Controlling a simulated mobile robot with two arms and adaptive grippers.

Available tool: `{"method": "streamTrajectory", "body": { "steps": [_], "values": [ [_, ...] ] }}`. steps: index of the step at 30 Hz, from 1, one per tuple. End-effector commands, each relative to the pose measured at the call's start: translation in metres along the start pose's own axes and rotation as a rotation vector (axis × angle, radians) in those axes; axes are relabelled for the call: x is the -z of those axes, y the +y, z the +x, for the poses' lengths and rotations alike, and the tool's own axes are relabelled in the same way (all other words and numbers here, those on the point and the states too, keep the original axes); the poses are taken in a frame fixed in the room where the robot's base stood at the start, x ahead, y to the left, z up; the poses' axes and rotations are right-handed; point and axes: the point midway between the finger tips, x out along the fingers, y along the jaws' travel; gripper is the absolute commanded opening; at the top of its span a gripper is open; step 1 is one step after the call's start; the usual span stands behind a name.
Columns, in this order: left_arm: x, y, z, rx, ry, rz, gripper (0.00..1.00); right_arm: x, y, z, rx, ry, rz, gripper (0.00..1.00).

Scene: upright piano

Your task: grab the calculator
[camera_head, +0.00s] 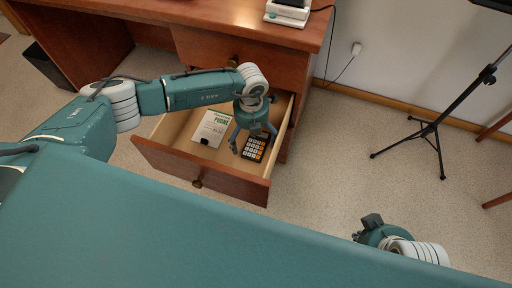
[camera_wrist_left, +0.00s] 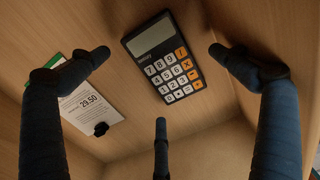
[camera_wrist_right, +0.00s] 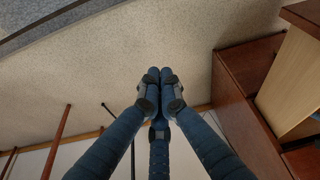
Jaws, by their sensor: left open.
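The calculator (camera_head: 256,147) is dark with white and orange keys and lies on the floor of the open drawer (camera_head: 230,186). In the left wrist view the calculator (camera_wrist_left: 164,58) is upper centre, its grey screen toward the top. My left gripper (camera_head: 250,136) is inside the drawer area above the calculator, its fingers spread. In its wrist view the left gripper's fingers (camera_wrist_left: 160,75) are on either side of the calculator, with visible gaps and nothing held. My right gripper (camera_head: 371,222) is far from the drawer, at the lower right. In its wrist view the right gripper's fingertips (camera_wrist_right: 160,76) are together, with nothing between them.
A white paper pad (camera_head: 211,128) with a black clip lies left of the calculator in the drawer; it also shows in the left wrist view (camera_wrist_left: 88,104). The drawer walls surround the left gripper. A black stand (camera_head: 434,126) is on the floor at right. Carpet between is clear.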

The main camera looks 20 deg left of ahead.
Motion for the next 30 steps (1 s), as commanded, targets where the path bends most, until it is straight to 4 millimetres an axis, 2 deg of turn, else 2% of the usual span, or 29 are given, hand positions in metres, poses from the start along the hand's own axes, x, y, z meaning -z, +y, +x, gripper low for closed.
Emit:
{"method": "streamTrajectory", "body": {
  "steps": [1,6,12,17,23,25,30],
  "values": [
    [-0.002,0.000,0.001,0.000,-0.003,-0.001,0.99,0.014,-0.001,0.002,0.002,0.050,-0.002,0.00],
    [-0.002,0.001,0.009,0.000,-0.002,-0.001,0.99,0.052,-0.005,0.004,0.009,0.191,-0.006,0.00],
    [-0.002,0.001,0.016,-0.001,-0.002,-0.001,0.99,0.087,-0.010,0.002,0.017,0.327,-0.010,0.00],
    [-0.002,0.001,0.017,-0.001,-0.002,-0.001,0.99,0.099,-0.011,-0.001,0.019,0.373,-0.011,0.00],
    [-0.002,0.001,0.017,-0.001,-0.002,-0.001,0.99,0.100,-0.011,-0.002,0.019,0.376,-0.011,0.00],
    [-0.002,0.001,0.017,-0.001,-0.002,-0.001,0.91,0.100,-0.011,-0.002,0.019,0.376,-0.011,0.00],
    [-0.002,0.001,0.017,-0.001,-0.002,-0.001,0.57,0.100,-0.011,-0.002,0.019,0.375,-0.011,0.00]
  ]
}}
